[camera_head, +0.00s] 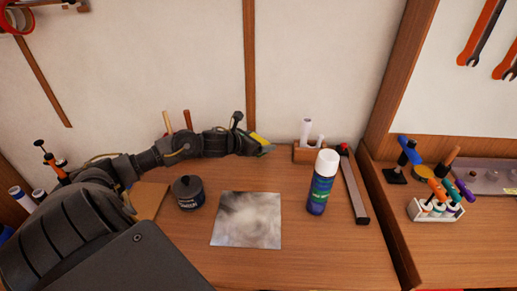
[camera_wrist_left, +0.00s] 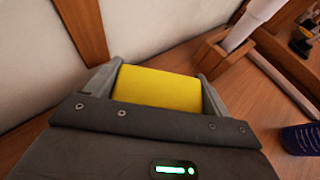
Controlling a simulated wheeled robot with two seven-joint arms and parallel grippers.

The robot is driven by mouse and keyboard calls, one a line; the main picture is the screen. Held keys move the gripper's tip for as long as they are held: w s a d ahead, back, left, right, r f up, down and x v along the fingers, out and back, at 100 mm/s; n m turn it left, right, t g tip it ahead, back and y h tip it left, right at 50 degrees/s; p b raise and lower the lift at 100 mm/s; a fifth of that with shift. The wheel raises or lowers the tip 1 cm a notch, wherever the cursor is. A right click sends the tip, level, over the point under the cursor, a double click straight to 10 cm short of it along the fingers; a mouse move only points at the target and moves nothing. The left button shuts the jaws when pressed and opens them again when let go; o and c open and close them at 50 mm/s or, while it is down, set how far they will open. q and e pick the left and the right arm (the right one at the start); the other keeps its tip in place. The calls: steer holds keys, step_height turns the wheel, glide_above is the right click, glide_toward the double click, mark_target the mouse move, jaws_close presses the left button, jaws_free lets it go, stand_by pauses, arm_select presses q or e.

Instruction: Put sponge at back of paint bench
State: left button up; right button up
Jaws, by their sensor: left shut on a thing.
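My left gripper (camera_head: 266,149) reaches across the wooden paint bench (camera_head: 300,253) to its back edge, near the wall. It is shut on a yellow sponge (camera_head: 258,140). In the left wrist view the sponge (camera_wrist_left: 155,86) sits between the two fingers of the left gripper (camera_wrist_left: 158,75). I cannot tell whether the sponge touches the bench top. My right gripper does not show.
A wooden holder (camera_head: 305,154) with white tubes stands right of the gripper. A blue spray can (camera_head: 321,182), a dark tin (camera_head: 188,193) and a grey metallic sheet (camera_head: 247,220) are on the bench. A long bar (camera_head: 354,188) lies along its right side.

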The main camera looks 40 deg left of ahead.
arm_select(q)
steer(key=shift+w+a+f, duration=0.15)
steer(key=shift+a+f, duration=0.1)
steer(key=shift+f, duration=0.15)
step_height(320, 180, down, 3)
steer(key=shift+a+p, duration=0.15)
steer(key=shift+p, duration=0.45)
steer(key=shift+f, duration=0.15)
steer(key=shift+f+b, duration=0.2)
steer(key=shift+b, duration=0.1)
steer(key=o, duration=0.9)
steer(key=shift+r, duration=0.15)
